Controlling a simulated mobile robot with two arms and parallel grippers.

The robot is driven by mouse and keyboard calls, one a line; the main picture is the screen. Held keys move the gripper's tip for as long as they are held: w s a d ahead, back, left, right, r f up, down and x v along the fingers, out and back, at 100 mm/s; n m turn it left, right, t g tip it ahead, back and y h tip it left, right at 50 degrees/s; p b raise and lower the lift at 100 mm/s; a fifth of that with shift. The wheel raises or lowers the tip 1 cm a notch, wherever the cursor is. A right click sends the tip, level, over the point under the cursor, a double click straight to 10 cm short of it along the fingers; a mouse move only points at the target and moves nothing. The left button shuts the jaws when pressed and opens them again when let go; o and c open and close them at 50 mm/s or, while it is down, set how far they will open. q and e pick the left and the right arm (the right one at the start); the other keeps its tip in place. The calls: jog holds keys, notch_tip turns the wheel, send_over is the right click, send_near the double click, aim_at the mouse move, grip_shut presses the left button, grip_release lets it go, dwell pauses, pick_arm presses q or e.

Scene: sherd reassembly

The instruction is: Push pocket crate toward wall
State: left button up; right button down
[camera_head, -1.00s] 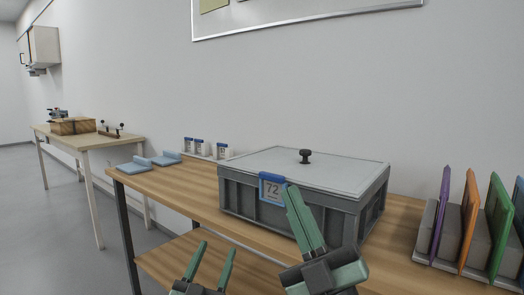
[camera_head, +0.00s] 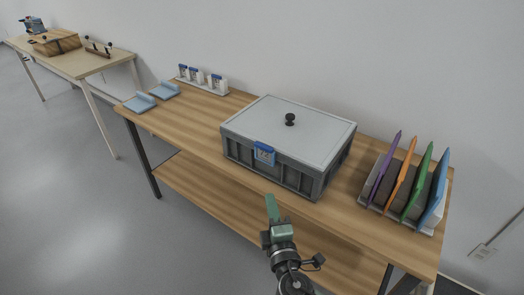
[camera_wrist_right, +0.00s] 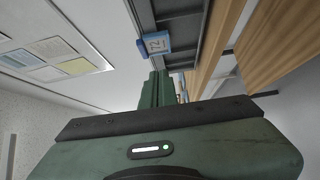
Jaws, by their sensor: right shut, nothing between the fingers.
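The pocket crate (camera_head: 238,152) is a grey ribbed box with a pale lid (camera_head: 310,113), a black knob (camera_head: 290,119) and a blue-framed label reading 72 (camera_head: 264,154). It sits on the wooden bench top, its back side near the wall. My right gripper (camera_head: 271,203) is shut and empty, in front of the crate's front face and below the label in the head view. In the right wrist view my fingers (camera_wrist_right: 157,88) point toward the crate's wall (camera_wrist_right: 178,22), close to the label (camera_wrist_right: 156,44); contact cannot be told. My left gripper is not in view.
On the wooden bench (camera_head: 200,129), a rack with coloured dividers (camera_head: 403,180) stands right of the crate.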

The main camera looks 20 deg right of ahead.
jog(key=p, duration=0.3)
send_near(270, 161)
jog(key=w, duration=0.5)
jog(key=shift+w+r, duration=0.25)
jog(key=shift+w+d, duration=0.2)
jog(key=shift+d, duration=0.05)
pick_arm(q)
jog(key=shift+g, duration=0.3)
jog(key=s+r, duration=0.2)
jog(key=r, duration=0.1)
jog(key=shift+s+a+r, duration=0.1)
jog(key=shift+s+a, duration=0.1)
pick_arm(e)
jog(key=shift+f, duration=0.1)
